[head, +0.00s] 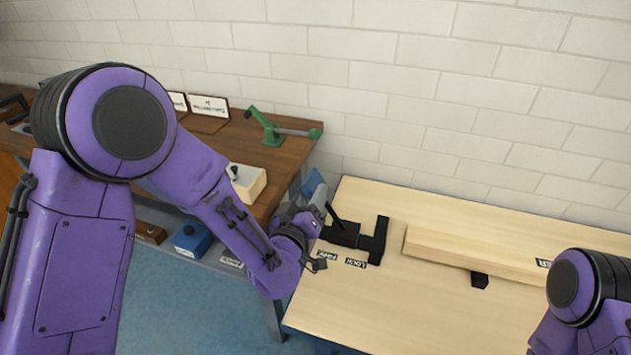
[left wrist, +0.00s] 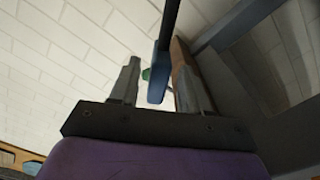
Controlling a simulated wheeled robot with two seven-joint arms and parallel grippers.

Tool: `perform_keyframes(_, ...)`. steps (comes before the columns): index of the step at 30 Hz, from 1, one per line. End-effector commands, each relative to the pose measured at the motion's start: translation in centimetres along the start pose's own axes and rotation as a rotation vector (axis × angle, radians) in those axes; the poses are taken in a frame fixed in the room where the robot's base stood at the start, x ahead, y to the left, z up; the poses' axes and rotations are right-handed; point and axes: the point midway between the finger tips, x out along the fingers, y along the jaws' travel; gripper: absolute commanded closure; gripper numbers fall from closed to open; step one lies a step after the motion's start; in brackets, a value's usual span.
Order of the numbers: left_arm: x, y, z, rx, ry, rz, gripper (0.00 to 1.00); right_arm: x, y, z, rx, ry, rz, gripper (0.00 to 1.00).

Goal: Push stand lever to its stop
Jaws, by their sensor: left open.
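The stand lever (head: 337,219) is a dark rod rising at a tilt from a black stand (head: 344,236) on the light wooden bench. Its blue grip (head: 312,182) shows just beyond my left gripper (head: 319,196). In the left wrist view the blue grip (left wrist: 158,82) hangs from the dark rod, between the two grey fingers of my open left gripper (left wrist: 154,85). Gaps show beside the grip, and I cannot tell if either finger touches it. My right gripper is outside both views; only part of my right arm shows at lower right.
Small labels (head: 355,263) lie before the black stand, beside a black bracket (head: 375,240). A long wooden beam (head: 475,252) lies to the right. The brown bench (head: 275,160) at left holds a green tool (head: 270,130) and a pale box (head: 247,182).

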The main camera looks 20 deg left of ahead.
Motion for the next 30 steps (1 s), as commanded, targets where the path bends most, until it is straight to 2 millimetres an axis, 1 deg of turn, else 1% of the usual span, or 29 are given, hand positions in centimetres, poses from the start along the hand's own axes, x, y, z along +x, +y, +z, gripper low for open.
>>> perform_keyframes(1, 1.1, 0.1, 0.0, -0.002, 0.001, 0.0, 0.53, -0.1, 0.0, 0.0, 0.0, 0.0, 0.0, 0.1)
perform_keyframes(3, 2.5, 0.0, 0.0, -0.002, 0.0, 0.0, 0.53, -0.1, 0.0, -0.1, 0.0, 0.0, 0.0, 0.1)
perform_keyframes(7, 4.2, 0.0, 0.0, -0.001, 0.0, 0.0, 0.53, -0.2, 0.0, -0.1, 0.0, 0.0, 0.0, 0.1)
perform_keyframes(11, 4.9, -0.1, 0.0, 0.0, -0.001, -0.001, 0.53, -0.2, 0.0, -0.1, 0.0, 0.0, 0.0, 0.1)
perform_keyframes(17, 4.9, -0.1, 0.0, 0.0, 0.0, -0.002, 0.53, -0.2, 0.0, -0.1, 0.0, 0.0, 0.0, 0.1)
perform_keyframes(20, 4.9, -0.1, 0.0, 0.0, 0.0, -0.002, 0.82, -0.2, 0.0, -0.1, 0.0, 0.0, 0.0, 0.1)
perform_keyframes(21, 4.9, -0.2, 0.0, 0.0, 0.0, -0.002, 0.95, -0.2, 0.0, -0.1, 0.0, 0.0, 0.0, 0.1)
perform_keyframes(22, 4.9, -0.2, -0.1, 0.0, 0.0, -0.002, 1.0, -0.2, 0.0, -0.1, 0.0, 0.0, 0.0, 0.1)
perform_keyframes(24, 4.9, -0.2, -0.1, 0.0, 0.0, -0.002, 1.0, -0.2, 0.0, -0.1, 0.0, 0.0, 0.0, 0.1)
perform_keyframes(25, 4.8, -0.6, -0.3, 0.001, 0.001, -0.003, 1.0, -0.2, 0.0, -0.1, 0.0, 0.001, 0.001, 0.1)
perform_keyframes(30, 5.1, -0.4, -0.4, 0.01, 0.006, -0.009, 1.0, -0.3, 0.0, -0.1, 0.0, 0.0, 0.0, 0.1)
